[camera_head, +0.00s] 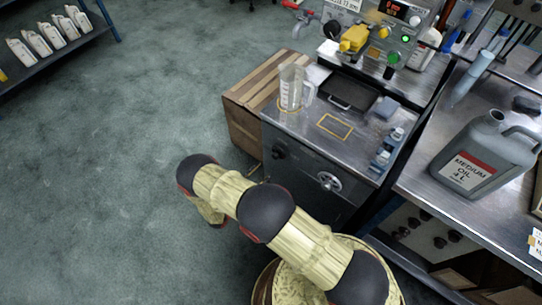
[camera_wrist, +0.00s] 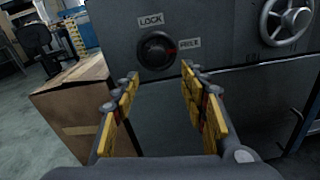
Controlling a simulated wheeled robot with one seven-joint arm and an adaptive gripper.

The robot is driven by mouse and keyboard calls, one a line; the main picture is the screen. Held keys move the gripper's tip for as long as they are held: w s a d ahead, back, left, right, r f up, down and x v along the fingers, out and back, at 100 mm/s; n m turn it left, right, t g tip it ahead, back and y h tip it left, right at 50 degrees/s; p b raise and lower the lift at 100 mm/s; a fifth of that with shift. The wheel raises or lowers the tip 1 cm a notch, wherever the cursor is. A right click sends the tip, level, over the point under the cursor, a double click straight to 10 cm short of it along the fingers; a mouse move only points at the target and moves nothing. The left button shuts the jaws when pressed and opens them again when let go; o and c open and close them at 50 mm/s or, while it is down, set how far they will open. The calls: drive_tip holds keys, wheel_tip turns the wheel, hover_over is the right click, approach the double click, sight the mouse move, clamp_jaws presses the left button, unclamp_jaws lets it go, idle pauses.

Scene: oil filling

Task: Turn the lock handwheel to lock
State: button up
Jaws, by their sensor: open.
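The lock handwheel, a round black knob (camera_wrist: 157,50), is on the grey cabinet front, between a LOCK label (camera_wrist: 151,21) at its upper left and a FREE label (camera_wrist: 190,42) at its right. A red mark on the knob's right side faces FREE. The knob also shows in the head view (camera_head: 279,151), at the cabinet's upper left. My gripper (camera_wrist: 158,86) is open and empty, its yellow-padded fingers spread below the knob in the wrist view and apart from it. In the head view my arm reaches toward the cabinet, and the gripper's fingers cannot be made out.
A silver spoked handwheel (camera_wrist: 287,19) is on the cabinet front to the right of the knob. A clear jug (camera_head: 291,87) is on the cabinet top. A grey oil can (camera_head: 484,155) stands on the right bench.

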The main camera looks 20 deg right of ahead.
sight(274, 157)
drive_tip(key=shift+t, duration=0.3)
drive_tip(key=x, duration=0.2)
drive_tip(key=b+x, duration=0.1)
drive_tip(key=x, duration=0.2)
drive_tip(key=r+b+x, duration=0.1)
drive_tip(key=x, duration=0.2)
drive_tip(key=shift+a, duration=0.1)
drive_tip(key=shift+c, duration=1)
clamp_jaws()
